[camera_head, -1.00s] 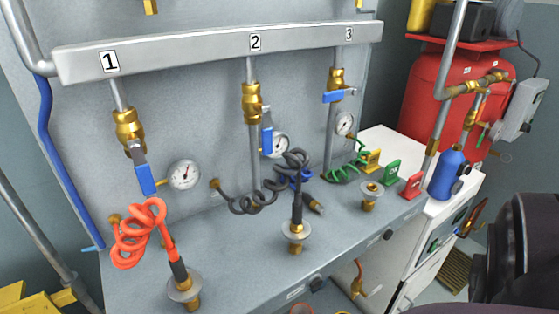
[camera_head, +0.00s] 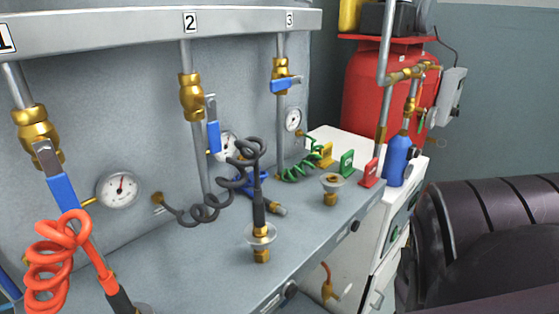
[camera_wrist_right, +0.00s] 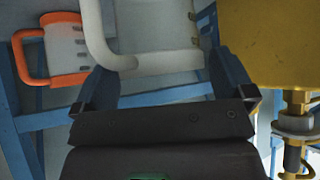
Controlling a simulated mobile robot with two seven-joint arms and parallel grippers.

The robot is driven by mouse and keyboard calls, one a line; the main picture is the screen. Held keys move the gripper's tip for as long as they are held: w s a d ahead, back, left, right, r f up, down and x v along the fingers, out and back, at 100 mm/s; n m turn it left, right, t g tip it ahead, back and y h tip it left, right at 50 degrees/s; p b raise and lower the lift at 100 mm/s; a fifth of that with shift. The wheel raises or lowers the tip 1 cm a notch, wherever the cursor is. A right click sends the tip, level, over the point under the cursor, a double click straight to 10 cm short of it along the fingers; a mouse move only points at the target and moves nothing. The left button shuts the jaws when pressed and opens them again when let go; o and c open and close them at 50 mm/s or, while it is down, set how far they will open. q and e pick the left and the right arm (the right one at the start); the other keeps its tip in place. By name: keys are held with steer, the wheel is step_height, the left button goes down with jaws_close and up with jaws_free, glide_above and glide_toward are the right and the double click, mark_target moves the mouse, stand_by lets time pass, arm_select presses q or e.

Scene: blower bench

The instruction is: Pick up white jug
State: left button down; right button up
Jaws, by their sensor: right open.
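My right gripper (camera_wrist_right: 163,75) is open in the right wrist view, with its two dark fingers spread wide. A pale white tube with a rounded bend (camera_wrist_right: 150,60) passes beyond and between the fingers; I cannot tell whether it is part of a jug. A whitish container with an orange handle and edge (camera_wrist_right: 66,50) shows at the upper left, apart from the left finger. I cannot tell for sure that it is the white jug. No jug is clear in the head view. My left gripper is in neither current view.
In the wrist view, a yellow body (camera_wrist_right: 270,45) is close on the right, and blue frame bars (camera_wrist_right: 165,96) run behind. In the head view, a grey bench (camera_head: 200,265) carries hoses, valves and gauges. A red tank (camera_head: 385,95) and a blue bottle (camera_head: 397,160) are at the right.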

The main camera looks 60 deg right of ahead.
steer(key=shift+w+a+f+b, duration=0.1)
steer(key=shift+w+f+b, duration=0.25)
steer(key=shift+f, duration=0.4)
steer(key=shift+w, duration=0.35)
steer(key=shift+c, duration=0.3)
steer(key=c, duration=1)
steer(key=shift+c, duration=0.2)
steer(key=shift+r, duration=0.15)
